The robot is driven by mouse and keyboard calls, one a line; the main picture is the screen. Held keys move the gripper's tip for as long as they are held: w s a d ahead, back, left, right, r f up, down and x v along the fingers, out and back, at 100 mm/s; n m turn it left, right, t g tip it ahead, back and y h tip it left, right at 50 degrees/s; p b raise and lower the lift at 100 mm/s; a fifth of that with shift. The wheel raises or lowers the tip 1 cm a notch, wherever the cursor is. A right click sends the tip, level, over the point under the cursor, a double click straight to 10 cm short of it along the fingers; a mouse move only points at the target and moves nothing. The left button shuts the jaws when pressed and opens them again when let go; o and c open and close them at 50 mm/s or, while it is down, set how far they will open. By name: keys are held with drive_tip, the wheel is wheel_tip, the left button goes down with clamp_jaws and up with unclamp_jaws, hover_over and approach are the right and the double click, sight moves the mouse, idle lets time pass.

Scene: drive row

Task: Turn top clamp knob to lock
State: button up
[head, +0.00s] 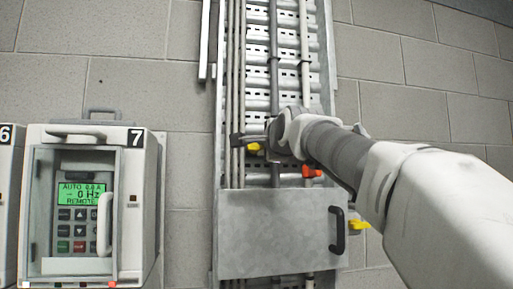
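A yellow knob (253,147) shows on the cable ladder, just above the grey cover plate. It is the highest of the coloured knobs in view and is partly hidden by my gripper. My gripper (243,140) is at the ladder, right at this knob, pointing left. The wrist hides much of the fingers, so I cannot tell whether they touch the knob or are open or shut. Another yellow knob (360,225) sticks out beside the cover plate's right edge.
A grey cover plate (272,235) with a black handle (338,231) lies over the lower ladder. Vertical cables (274,60) run up the metal ladder (290,35). A drive cabinet marked 7 (145,190), with a lit green display, stands at left. Block wall surrounds them.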

drive_tip(key=o, duration=0.3)
drive_tip(key=shift+o, duration=0.2)
drive_tip(key=s+d+b, duration=0.3)
drive_tip(key=s+b, duration=0.2)
drive_tip(key=s, duration=1.2)
drive_tip(key=shift+d, duration=0.2)
drive_tip(key=s+d+f+n+g+h, duration=0.1)
drive_tip(key=f+n+g, duration=0.15)
drive_tip(key=f, duration=0.65)
drive_tip(key=s+d+f+n+g, duration=0.1)
drive_tip(key=s+d+f+n, duration=0.15)
drive_tip(key=f, duration=0.55)
drive_tip(key=f+n+g+h, duration=0.1)
drive_tip(key=f+n+g, duration=0.15)
drive_tip(key=f, duration=0.65)
drive_tip(key=s+d+f+n+g, duration=0.1)
drive_tip(key=s+f, duration=0.3)
drive_tip(key=f, duration=0.4)
drive_tip(key=s+d+f+n+g+h, duration=0.1)
drive_tip(key=s+f+n+g, duration=0.2)
drive_tip(key=f, duration=0.5)
drive_tip(key=s+d+f+n+g, duration=0.1)
drive_tip(key=s+f+n+g, duration=0.1)
drive_tip(key=s+f+n, duration=0.2)
wheel_tip(320, 180, down, 4)
drive_tip(key=s, duration=0.2)
drive_tip(key=shift+s+d+f, duration=0.15)
drive_tip(key=shift+s+d, duration=0.2)
drive_tip(key=shift+d, duration=0.05)
